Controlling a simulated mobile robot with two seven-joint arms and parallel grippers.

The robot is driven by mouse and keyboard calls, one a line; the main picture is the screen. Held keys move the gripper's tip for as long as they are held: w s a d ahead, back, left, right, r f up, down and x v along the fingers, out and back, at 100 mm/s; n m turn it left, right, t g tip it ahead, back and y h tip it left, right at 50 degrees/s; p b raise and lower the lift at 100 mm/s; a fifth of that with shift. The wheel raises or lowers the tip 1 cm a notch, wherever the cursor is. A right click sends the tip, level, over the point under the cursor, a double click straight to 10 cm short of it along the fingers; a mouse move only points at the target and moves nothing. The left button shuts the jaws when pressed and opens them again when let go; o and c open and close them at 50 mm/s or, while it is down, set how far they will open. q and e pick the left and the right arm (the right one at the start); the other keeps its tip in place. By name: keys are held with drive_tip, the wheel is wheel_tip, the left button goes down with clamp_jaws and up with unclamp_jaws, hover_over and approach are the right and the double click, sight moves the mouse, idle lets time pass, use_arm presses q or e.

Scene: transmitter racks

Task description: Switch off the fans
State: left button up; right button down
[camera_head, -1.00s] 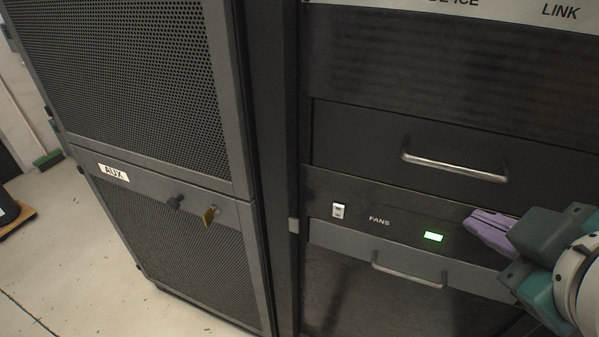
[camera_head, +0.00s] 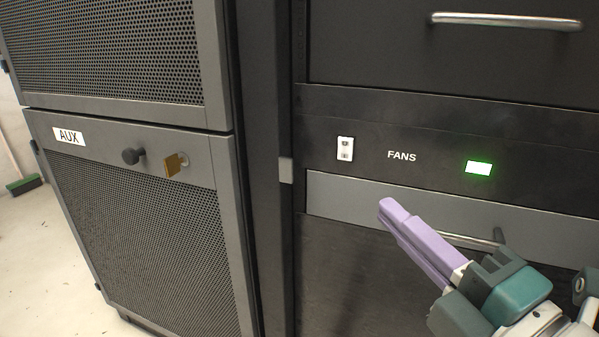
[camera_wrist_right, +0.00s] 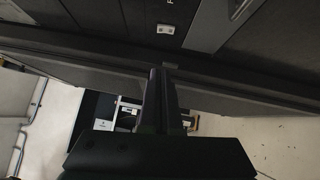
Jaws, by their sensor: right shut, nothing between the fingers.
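The fans panel (camera_head: 430,135) is a black rack strip with the label FANS (camera_head: 401,156). A small white rocker switch (camera_head: 345,149) sits left of the label, and a lit green indicator (camera_head: 478,168) sits right of it. The switch also shows near the top of the right wrist view (camera_wrist_right: 166,29). My right gripper (camera_head: 388,208), with purple fingers, is shut and empty. In the head view its tips appear below and right of the switch, apart from it, over the grey drawer front. My left gripper is not in view.
A grey drawer with a handle (camera_head: 460,241) lies below the panel, partly behind my right gripper. Another drawer handle (camera_head: 507,20) is above.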

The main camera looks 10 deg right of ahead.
idle(0.3)
drive_tip(key=b, duration=0.1)
approach(339, 143)
drive_tip(key=w+a, duration=0.2)
drive_tip(key=a, duration=0.1)
drive_tip(key=w, duration=0.1)
drive_tip(key=w+d, duration=0.1)
drive_tip(key=shift+w+r+b, duration=0.1)
drive_tip(key=shift+w+b, duration=0.2)
drive_tip(key=shift+w+d+r, duration=0.1)
drive_tip(key=shift+w+d, duration=0.3)
drive_tip(key=shift+w, duration=0.2)
